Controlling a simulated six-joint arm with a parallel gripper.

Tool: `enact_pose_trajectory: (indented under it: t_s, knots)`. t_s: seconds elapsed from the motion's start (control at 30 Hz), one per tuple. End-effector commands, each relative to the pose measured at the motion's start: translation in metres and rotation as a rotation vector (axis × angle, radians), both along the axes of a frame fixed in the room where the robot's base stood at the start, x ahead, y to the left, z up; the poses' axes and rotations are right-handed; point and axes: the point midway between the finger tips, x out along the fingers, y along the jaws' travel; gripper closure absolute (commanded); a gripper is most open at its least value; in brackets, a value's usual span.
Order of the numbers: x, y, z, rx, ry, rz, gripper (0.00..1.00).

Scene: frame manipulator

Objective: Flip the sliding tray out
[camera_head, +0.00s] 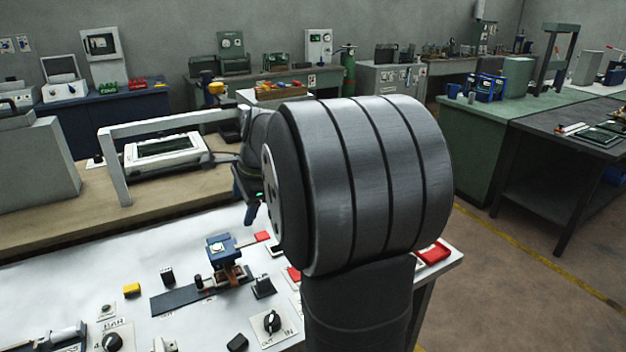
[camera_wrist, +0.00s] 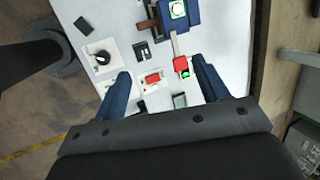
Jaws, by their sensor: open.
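A black rotary knob (camera_head: 272,322) sits on a white plate marked OUT and IN near the table's front edge. It also shows in the wrist view (camera_wrist: 102,57), left of my fingers. A blue block (camera_head: 220,248) with a lit button stands by a dark strip (camera_head: 190,299) on the white table. The blue block is at the top of the wrist view (camera_wrist: 179,12). I cannot tell for certain which part is the sliding tray. My gripper (camera_wrist: 163,85) is open and empty above the table; its blue fingers show partly in the head view (camera_head: 250,208), beside my large arm joint.
A red switch (camera_wrist: 152,78) on a white plate and a red block (camera_wrist: 180,63) with a green light lie between the fingers in the wrist view. A grey frame (camera_head: 115,165) rises behind. My arm hides the table's right part.

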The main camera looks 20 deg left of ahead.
Motion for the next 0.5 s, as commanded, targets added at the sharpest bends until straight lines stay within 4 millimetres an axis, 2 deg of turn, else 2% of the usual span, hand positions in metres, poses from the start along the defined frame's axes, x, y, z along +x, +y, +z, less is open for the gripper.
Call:
enact_pose_trajectory:
  t_s: [0.03,0.2,0.3,0.33,0.5]
  knots:
    - [0.000,0.000,0.000,0.000,0.000,0.000,0.43]
    - [0.000,0.004,-0.004,-0.012,0.002,0.004,0.77]
    - [0.001,0.016,-0.014,-0.050,0.008,0.016,0.96]
    - [0.001,0.021,-0.019,-0.068,0.010,0.020,1.00]
    - [0.001,0.060,-0.054,-0.202,0.006,0.052,1.00]
